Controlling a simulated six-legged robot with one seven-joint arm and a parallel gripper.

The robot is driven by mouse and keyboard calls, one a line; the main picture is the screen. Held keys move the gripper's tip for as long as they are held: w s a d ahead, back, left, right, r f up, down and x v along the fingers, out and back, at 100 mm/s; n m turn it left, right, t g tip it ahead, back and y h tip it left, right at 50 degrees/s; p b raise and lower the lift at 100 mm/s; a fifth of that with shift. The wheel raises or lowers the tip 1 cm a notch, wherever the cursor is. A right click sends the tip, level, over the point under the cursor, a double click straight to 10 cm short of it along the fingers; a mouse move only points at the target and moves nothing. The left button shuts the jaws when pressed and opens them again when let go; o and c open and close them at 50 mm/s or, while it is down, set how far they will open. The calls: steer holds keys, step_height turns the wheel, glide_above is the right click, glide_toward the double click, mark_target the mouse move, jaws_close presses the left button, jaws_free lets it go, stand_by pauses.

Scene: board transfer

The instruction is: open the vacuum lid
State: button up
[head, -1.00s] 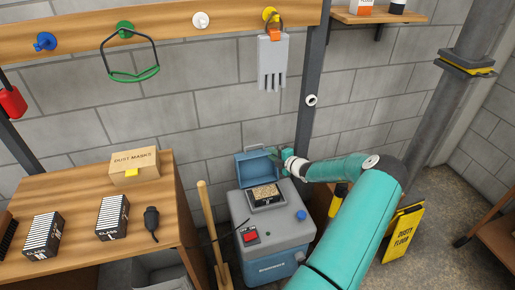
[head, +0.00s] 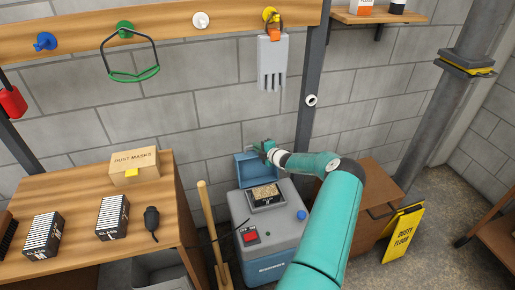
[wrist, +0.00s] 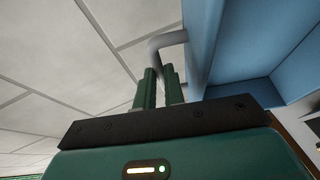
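The vacuum (head: 268,236) is a grey and blue box on the floor, with a red switch and a blue knob on top. Its blue lid (head: 246,168) stands raised at the back, and the opening shows tan granular contents (head: 264,193). My gripper (head: 263,147) is at the top edge of the lid. In the wrist view, the two green fingers of my gripper (wrist: 159,85) are close together, with the grey lid handle (wrist: 168,39) running down between their tips. The blue lid (wrist: 252,50) fills the right side there. The fingers hide part of the handle.
A workbench (head: 80,235) with a dust mask box (head: 135,166) stands to the left, and a wooden-handled tool (head: 207,220) leans beside the vacuum. A yellow floor sign (head: 403,236) and a wooden cabinet (head: 380,185) are to the right. The block wall (head: 200,100) is close behind.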

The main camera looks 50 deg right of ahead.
jaws_close()
steer(key=shift+s+a, duration=0.2)
steer(key=shift+s, duration=0.25)
steer(key=s+a+r+n+t, duration=0.1)
steer(key=s+a+t, duration=0.2)
steer(key=s, duration=0.2)
steer(key=shift+t, duration=0.4)
steer(key=shift+s+a, duration=0.1)
steer(key=shift+o, duration=1.8)
jaws_free()
steer(key=s+a+f, duration=0.1)
steer(key=s+a, duration=0.1)
steer(key=s, duration=1.1)
steer(key=shift+s, duration=0.3)
